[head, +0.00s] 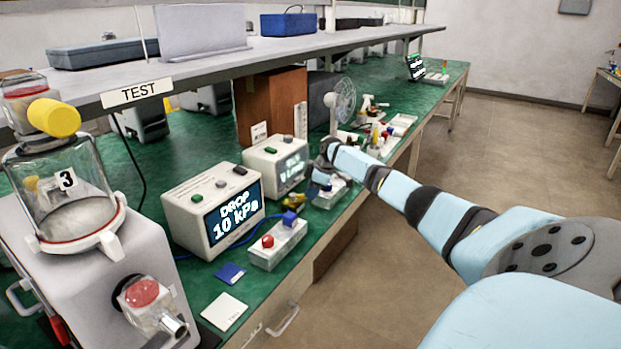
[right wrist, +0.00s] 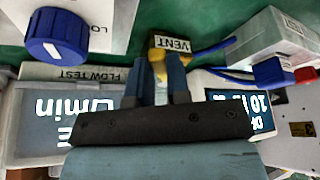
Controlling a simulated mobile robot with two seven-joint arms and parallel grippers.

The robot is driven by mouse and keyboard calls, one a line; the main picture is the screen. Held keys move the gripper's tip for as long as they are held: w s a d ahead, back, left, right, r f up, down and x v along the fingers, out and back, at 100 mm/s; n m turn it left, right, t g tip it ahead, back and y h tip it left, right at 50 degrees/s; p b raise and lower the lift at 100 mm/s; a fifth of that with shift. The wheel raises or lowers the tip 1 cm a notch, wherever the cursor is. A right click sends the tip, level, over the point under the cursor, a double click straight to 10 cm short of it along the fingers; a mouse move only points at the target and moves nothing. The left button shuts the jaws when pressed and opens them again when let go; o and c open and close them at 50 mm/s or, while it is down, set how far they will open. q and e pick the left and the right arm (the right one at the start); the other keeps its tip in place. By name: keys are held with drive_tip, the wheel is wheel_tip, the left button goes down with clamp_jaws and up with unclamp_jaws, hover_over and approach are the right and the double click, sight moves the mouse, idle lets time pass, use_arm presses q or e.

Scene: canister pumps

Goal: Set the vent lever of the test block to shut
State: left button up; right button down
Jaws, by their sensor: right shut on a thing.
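The yellow vent lever (right wrist: 157,56) with its VENT label (right wrist: 173,43) shows at the top middle of the right wrist view. In the head view the yellow part (head: 293,200) is small, behind the blue part of the grey test block (head: 277,248). My right gripper (right wrist: 166,68) is shut on the vent lever, its two blue fingers on either side of it. In the head view my right gripper (head: 318,178) is small and its fingertips are hard to make out. Which setting the lever stands at cannot be told. My left gripper is not in view.
A gauge box reading DROP 10 kPa (head: 213,210) and a flow test box (head: 275,163) stand close behind. A block with a blue knob (right wrist: 57,35) is beside the lever. A canister pump (head: 95,255) stands at left. A shelf (head: 250,62) overhangs the green bench.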

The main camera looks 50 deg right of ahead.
drive_tip(key=c, duration=1.1)
unclamp_jaws()
use_arm(q)
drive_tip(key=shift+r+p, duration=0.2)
drive_tip(key=shift+p, duration=0.5)
use_arm(e)
drive_tip(key=v, duration=1.3)
drive_tip(key=shift+s+d+r, duration=0.1)
drive_tip(key=shift+r, duration=0.25)
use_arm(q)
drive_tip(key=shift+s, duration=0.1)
use_arm(e)
drive_tip(key=shift+s+f, duration=0.1)
